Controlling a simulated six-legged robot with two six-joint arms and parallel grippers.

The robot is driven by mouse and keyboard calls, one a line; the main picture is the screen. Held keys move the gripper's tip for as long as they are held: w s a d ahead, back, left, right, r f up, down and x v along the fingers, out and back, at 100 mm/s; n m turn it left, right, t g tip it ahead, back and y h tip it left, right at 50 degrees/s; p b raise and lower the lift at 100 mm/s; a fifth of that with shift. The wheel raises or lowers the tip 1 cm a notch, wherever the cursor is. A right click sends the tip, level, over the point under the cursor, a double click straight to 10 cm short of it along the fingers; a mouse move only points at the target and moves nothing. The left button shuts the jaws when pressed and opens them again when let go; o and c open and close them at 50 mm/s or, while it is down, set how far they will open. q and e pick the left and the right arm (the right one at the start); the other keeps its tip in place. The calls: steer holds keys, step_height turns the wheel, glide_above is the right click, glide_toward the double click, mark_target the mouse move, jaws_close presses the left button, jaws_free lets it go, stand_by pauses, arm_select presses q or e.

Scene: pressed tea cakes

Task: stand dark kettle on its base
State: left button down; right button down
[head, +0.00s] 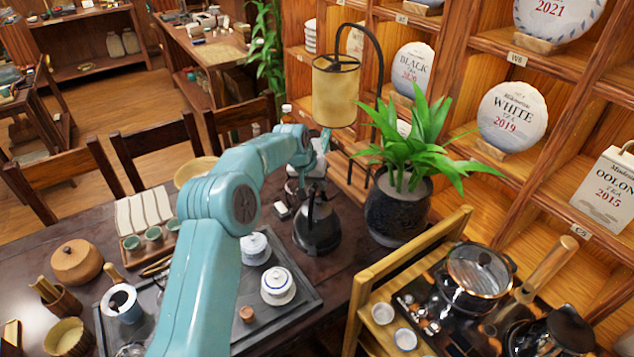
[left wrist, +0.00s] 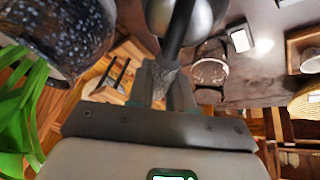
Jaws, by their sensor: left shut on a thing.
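The dark kettle (head: 318,228) appears near the table's far edge, left of the potted plant, with its handle pointing up. My left gripper (head: 314,172) is above it, shut on the handle. In the left wrist view, the fingers (left wrist: 168,84) close on the dark handle, with the rounded shiny kettle body (left wrist: 196,14) beyond. I cannot tell whether the kettle touches anything beneath it. A small round item (left wrist: 209,73) shows beside the handle in the left wrist view; I cannot tell whether it is the base. The right gripper is out of view.
A leafy plant in a dark speckled pot (head: 397,210) stands close to the kettle's right. A tea tray (head: 300,305) with lidded white cups (head: 277,286) lies in front. A wooden stand (head: 372,290) with a glass pot (head: 478,275) is at lower right. A lamp (head: 336,92) hangs behind.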

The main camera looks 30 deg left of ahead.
arm_select(q)
steer(key=shift+f, duration=0.15)
steer(key=c, duration=1.3)
jaws_free()
steer(key=shift+s+d+f, duration=0.1)
steer(key=shift+f, duration=0.05)
steer(key=shift+s+r, duration=0.1)
steer(key=shift+r, duration=0.35)
steer(key=v, duration=0.2)
steer(key=shift+s+r, duration=0.2)
steer(key=shift+r, duration=0.1)
steer(key=p+v, duration=0.2)
steer(key=v, duration=0.5)
steer(key=shift+r, duration=0.25)
